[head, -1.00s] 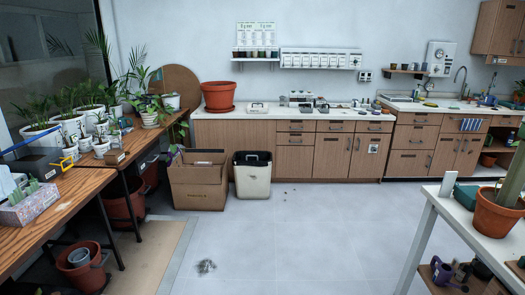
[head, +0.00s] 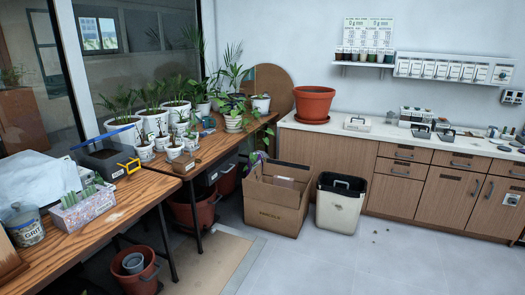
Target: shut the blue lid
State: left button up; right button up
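A dark box (head: 100,160) stands on the wooden table at the left in the head view. A thin blue strip (head: 102,136) runs above its back edge; it looks like the blue lid seen nearly edge-on, raised off the box. I cannot tell how far it is tilted. A yellow and dark item (head: 130,165) is at the box's right front corner. Neither of my grippers is in view.
Potted plants (head: 152,118) crowd the table behind the box. A tissue-like patterned box (head: 84,208) and a jar (head: 22,224) are nearer. A cardboard box (head: 272,205) and white bin (head: 340,203) stand on the floor.

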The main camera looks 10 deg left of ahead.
aim_at(94, 140)
jog(key=i+u, duration=0.25)
jog(key=u, duration=0.15)
jog(key=i+u, duration=0.35)
jog(key=i+l+u, duration=0.1)
jog(key=u, duration=0.3)
jog(key=i+l+u, duration=0.2)
jog(key=u, duration=0.2)
jog(key=i+u, duration=0.1)
jog(key=u, duration=0.25)
jog(key=i+l+u, duration=0.1)
jog(key=u, duration=0.25)
jog(key=l, duration=0.1)
